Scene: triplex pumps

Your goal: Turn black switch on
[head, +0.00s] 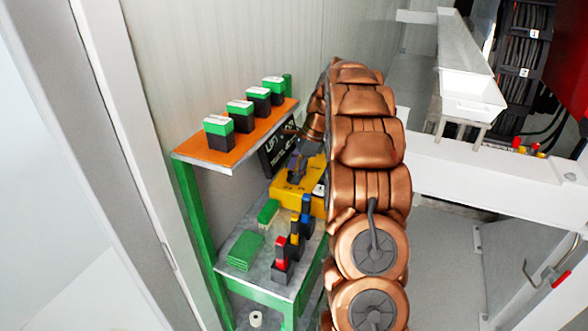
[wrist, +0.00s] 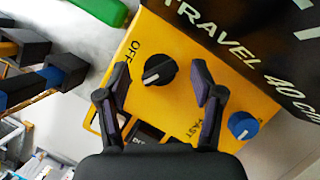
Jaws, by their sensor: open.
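The black switch (wrist: 159,71) is a round knob with a white mark on the yellow control box (wrist: 190,30). In the wrist view the mark points left and slightly down, below the printed word OFF. My gripper (wrist: 161,65) is open, with one finger on each side of the knob and a visible gap on both sides. Whether the fingertips reach down to the knob's height is unclear. In the head view the yellow box (head: 283,195) sits on the lower shelf, partly hidden by my arm, and my gripper (head: 297,168) is over it.
A blue knob (wrist: 242,125) is on the same box, right of my gripper. A black sign (head: 280,150) stands behind it. Red, yellow and blue-topped items (head: 281,255) stand at the shelf's front. Several green-black blocks (head: 240,112) stand on the orange shelf (head: 200,152) above.

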